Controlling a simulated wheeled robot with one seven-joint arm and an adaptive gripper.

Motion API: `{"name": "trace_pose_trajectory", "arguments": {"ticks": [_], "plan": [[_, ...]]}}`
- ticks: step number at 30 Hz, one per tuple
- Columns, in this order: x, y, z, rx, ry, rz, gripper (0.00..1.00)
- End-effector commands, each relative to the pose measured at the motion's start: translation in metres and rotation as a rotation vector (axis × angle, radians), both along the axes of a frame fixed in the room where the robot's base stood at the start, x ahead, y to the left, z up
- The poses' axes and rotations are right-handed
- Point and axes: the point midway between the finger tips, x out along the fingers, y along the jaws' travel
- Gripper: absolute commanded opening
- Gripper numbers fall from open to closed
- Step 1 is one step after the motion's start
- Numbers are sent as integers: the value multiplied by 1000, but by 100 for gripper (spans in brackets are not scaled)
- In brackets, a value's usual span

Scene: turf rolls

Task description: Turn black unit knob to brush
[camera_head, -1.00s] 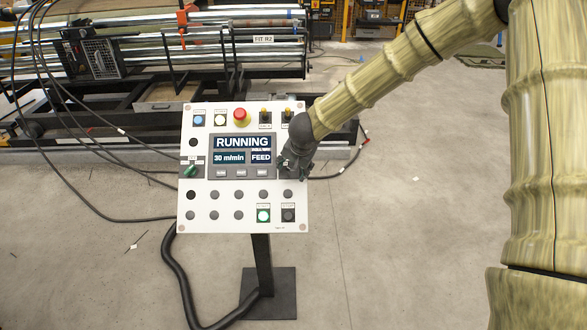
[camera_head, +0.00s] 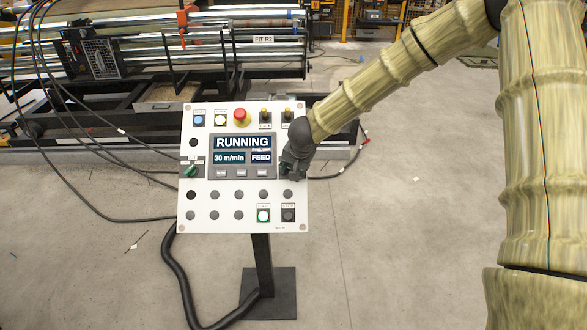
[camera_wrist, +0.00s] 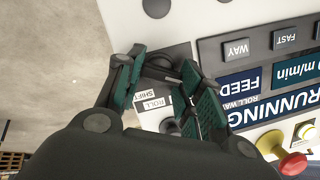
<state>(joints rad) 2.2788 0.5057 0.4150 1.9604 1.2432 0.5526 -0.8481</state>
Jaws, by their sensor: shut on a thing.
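The white control panel (camera_head: 224,182) stands upright on a post in the head view. Its screen (camera_head: 241,150) reads RUNNING, 30 m/min and FEED. My gripper (camera_head: 287,171) is at the panel's right side, just right of the screen, and hides what lies under it there. In the wrist view my gripper (camera_wrist: 160,75) has its two green-padded fingers either side of a black knob (camera_wrist: 160,64), shut on it. The knob is partly covered by the fingers, and its pointer direction is not clear. A label reading ROLL SHIFT (camera_wrist: 152,98) lies between the fingers.
A green selector knob (camera_head: 190,171) is left of the screen. A red mushroom button (camera_head: 241,117) is above it; a lit green button (camera_head: 263,215) is low on the panel. Cables and a roller machine (camera_head: 200,50) stand behind.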

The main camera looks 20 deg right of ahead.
Motion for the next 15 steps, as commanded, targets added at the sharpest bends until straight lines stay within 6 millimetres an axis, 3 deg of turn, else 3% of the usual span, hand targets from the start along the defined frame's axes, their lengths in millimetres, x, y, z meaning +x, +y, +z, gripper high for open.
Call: {"name": "trace_pose_trajectory", "arguments": {"ticks": [15], "plan": [[-2,-2,-4,168,-48,-207,14]]}}
